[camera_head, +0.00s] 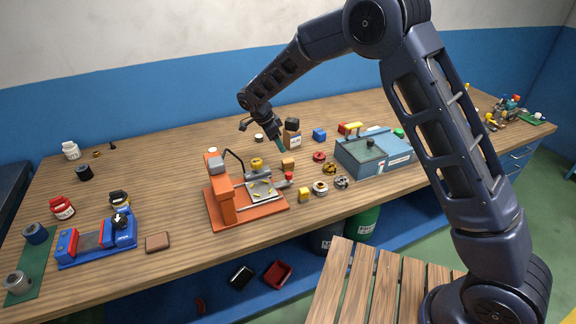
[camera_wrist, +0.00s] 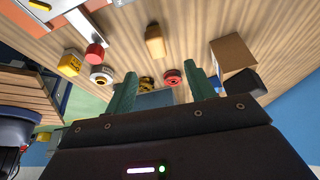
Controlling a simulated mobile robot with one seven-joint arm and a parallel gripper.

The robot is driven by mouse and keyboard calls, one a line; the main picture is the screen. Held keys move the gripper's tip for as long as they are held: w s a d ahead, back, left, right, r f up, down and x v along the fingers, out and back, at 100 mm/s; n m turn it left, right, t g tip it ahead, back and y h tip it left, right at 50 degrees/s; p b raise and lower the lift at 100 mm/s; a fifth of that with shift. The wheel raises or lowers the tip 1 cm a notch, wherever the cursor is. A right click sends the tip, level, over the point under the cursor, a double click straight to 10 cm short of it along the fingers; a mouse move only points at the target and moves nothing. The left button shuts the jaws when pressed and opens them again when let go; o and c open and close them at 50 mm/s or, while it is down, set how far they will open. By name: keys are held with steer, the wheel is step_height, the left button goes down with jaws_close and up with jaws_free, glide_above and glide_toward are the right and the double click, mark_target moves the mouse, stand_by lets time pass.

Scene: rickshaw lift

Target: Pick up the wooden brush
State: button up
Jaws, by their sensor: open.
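No thing shows clear bristles, so I cannot tell for sure which is the wooden brush. A small tan wooden block (camera_head: 288,163) lies on the bench just in front of my gripper (camera_head: 281,145). It also shows in the wrist view (camera_wrist: 155,42), beyond and between the green fingertips, apart from them. A flat brown block (camera_head: 157,242) lies near the bench's front edge at left, far from my gripper. In the wrist view, my gripper (camera_wrist: 160,72) is open, with nothing between its fingers, above the bench.
An orange machine (camera_head: 245,215) stands at front left, a blue-grey toolbox (camera_head: 373,153) at right. Several small rings and a red roll (camera_wrist: 172,77) lie nearby. The bench's back left is mostly clear.

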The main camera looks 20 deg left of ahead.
mark_target(288, 160)
steer(key=x, duration=0.5)
steer(key=shift+s+x, duration=0.15)
steer(key=shift+x, duration=1.25)
steer(key=shift+s+x, duration=0.15)
steer(key=shift+x, duration=1.25)
steer(key=shift+d, duration=0.1)
steer(key=c, duration=1.1)
steer(key=shift+o, duration=0.2)
